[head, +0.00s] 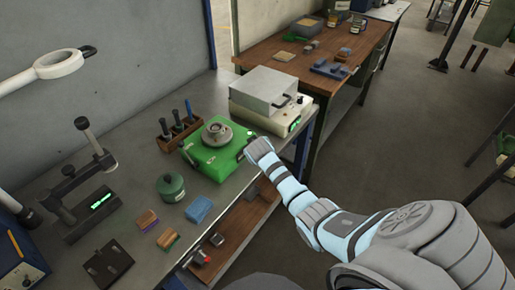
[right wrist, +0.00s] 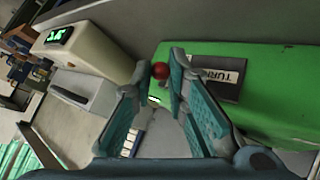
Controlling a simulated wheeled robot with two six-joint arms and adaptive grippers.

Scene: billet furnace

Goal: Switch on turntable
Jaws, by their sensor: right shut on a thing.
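The turntable is a green box (head: 211,160) with a round grey disc (head: 217,132) on top, standing on the grey bench. In the right wrist view its green housing (right wrist: 285,95) fills the right, with a dark block and a partly cut-off label starting "TUR" (right wrist: 217,76). A small red ball knob (right wrist: 160,70) sits between the fingertips. My right gripper (head: 257,150) is at the turntable's right front side; it also shows in the right wrist view (right wrist: 158,80), its fingers shut on the red knob. The knob is hidden in the head view. My left gripper is not in view.
A white and grey device with a green display (head: 292,124) stands close behind my right gripper. A wooden table (head: 262,50) stands beyond.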

